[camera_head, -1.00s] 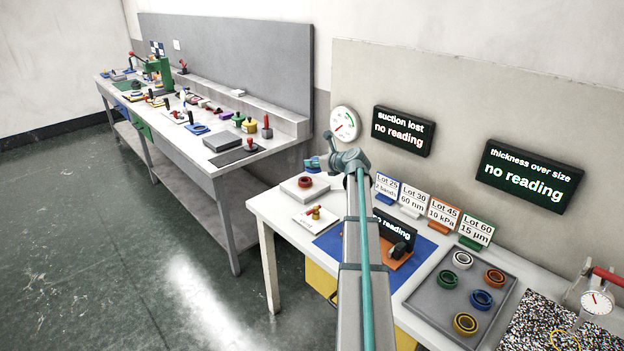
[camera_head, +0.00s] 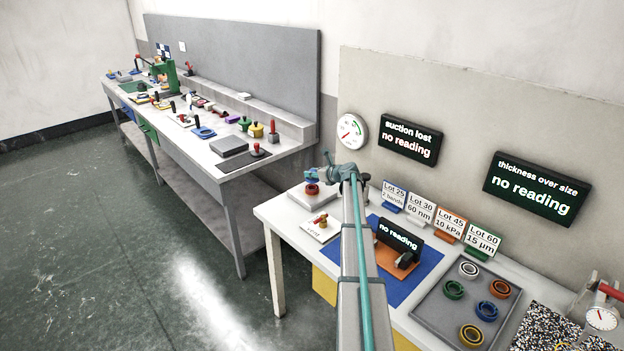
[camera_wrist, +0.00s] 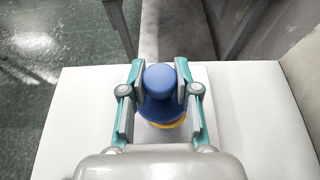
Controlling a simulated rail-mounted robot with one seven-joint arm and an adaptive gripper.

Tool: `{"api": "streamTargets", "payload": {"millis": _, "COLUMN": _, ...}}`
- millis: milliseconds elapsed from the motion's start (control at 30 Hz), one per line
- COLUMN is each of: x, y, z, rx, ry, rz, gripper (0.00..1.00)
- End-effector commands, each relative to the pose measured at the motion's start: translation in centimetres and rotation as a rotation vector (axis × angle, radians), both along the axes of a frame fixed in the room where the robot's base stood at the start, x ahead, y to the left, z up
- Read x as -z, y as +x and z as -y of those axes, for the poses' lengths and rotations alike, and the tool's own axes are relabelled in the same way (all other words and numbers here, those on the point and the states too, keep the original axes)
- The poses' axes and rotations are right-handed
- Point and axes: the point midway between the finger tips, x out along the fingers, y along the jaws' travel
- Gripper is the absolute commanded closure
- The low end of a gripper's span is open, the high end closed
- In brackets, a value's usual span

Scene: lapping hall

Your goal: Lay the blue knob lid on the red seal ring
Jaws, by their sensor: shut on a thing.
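The blue knob lid (camera_wrist: 159,78) is between the two fingers of my gripper (camera_wrist: 159,92) in the wrist view, with its round knob facing the camera. In the head view the lid (camera_head: 311,180) shows as a small blue patch at the tip of my gripper (camera_head: 321,174). The red seal ring (camera_head: 312,190) sits on a white block (camera_head: 303,198), right below the lid. I cannot tell whether lid and ring touch. In the wrist view a yellow-orange sliver shows under the lid; the ring is otherwise hidden there.
A white card (camera_head: 313,233) with a small red-and-brass part lies in front of the block. A blue mat (camera_head: 425,262) with a small display, several lot signs and a grey tray (camera_head: 432,305) of coloured rings are to the right. The gauge (camera_head: 352,131) hangs on the wall behind.

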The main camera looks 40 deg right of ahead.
Motion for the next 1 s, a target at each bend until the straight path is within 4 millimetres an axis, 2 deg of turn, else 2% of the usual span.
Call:
{"api": "streamTargets", "payload": {"millis": 267, "x": 1.2, "y": 1.2, "z": 0.6, "rx": 0.001, "ry": 0.000, "rz": 0.001, "gripper": 1.00}}
{"api": "streamTargets", "payload": {"millis": 533, "x": 4.2, "y": 1.2, "z": 0.6, "rx": 0.000, "ry": 0.001, "rz": 0.001, "gripper": 1.00}}
{"api": "streamTargets", "payload": {"millis": 900, "x": 4.8, "y": 1.2, "z": 0.6, "rx": 0.001, "ry": 0.000, "rz": 0.001, "gripper": 1.00}}
{"api": "streamTargets", "payload": {"millis": 933, "x": 4.9, "y": 1.2, "z": 0.6, "rx": 0.001, "ry": -0.001, "rz": 0.001, "gripper": 0.68}}
{"api": "streamTargets", "payload": {"millis": 1000, "x": 4.8, "y": 1.2, "z": 0.6, "rx": 0.001, "ry": -0.001, "rz": 0.001, "gripper": 0.56}}
